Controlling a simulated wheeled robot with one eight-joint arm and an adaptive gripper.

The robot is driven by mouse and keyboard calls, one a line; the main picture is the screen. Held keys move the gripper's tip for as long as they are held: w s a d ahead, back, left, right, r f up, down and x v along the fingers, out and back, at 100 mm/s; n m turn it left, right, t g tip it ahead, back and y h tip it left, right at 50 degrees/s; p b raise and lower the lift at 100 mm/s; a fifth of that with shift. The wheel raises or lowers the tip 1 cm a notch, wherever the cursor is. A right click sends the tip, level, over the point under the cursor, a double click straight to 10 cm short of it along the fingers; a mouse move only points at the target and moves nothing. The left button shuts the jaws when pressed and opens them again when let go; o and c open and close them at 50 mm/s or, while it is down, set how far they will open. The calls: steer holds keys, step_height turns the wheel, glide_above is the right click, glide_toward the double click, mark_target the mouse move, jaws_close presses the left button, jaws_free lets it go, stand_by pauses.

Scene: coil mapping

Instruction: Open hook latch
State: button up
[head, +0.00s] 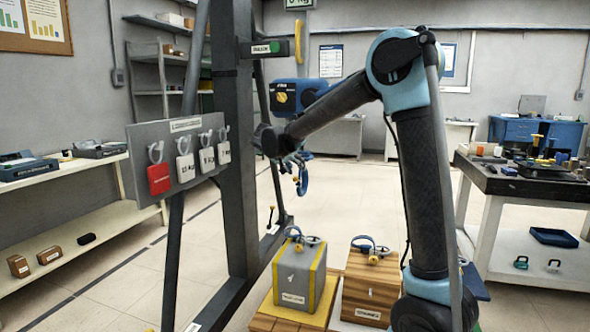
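A blue hook (302,181) hangs in the middle of the head view, below a blue hoist (296,96) with a yellow knob. Its latch is too small to make out. My arm reaches in from the right, and my gripper (291,163) is at the upper left of the hook, very close to it. I cannot tell whether the fingers touch the hook or its latch. The fingers are dark and small here, so their opening is unclear.
Below the hook stand a grey block with yellow edges (296,280) and a wooden crate (371,286), both with lifting fittings on top. A dark frame post (236,170) and a tag board (150,135) stand left. A cluttered workbench (520,187) is right.

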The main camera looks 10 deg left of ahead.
steer(key=v, duration=1.2)
